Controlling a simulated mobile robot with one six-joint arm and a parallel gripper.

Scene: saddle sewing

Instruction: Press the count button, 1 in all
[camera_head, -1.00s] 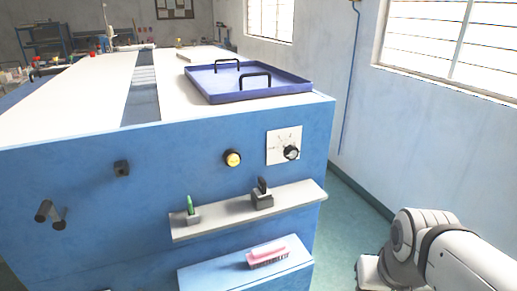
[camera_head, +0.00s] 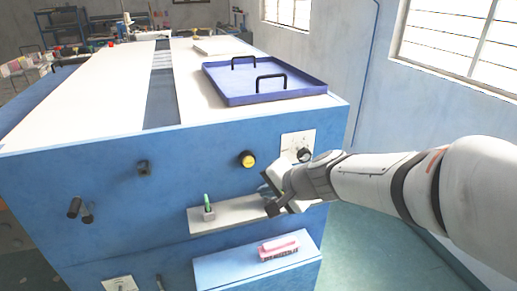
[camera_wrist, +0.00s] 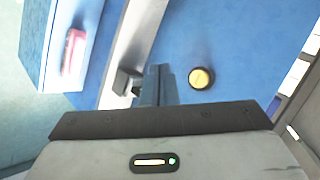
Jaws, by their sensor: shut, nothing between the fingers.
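The count button is probably the round yellow button (camera_head: 247,159) with a dark rim on the blue front panel. It also shows in the wrist view (camera_wrist: 201,78), right of my fingers and apart from them. My gripper (camera_head: 266,190) is in front of the panel, below and a little right of the button, near the shelf. In the wrist view my gripper (camera_wrist: 158,72) has its fingers together, shut and empty. My gripper and wrist hide part of the shelf and the dark block on it in the head view.
A grey shelf (camera_head: 226,217) holds a green item in a small holder (camera_head: 208,208). A rotary dial (camera_head: 304,155) is right of the button. A lower blue shelf (camera_head: 215,272) carries a pink brush (camera_head: 279,247). A blue tray (camera_head: 230,97) lies on the top.

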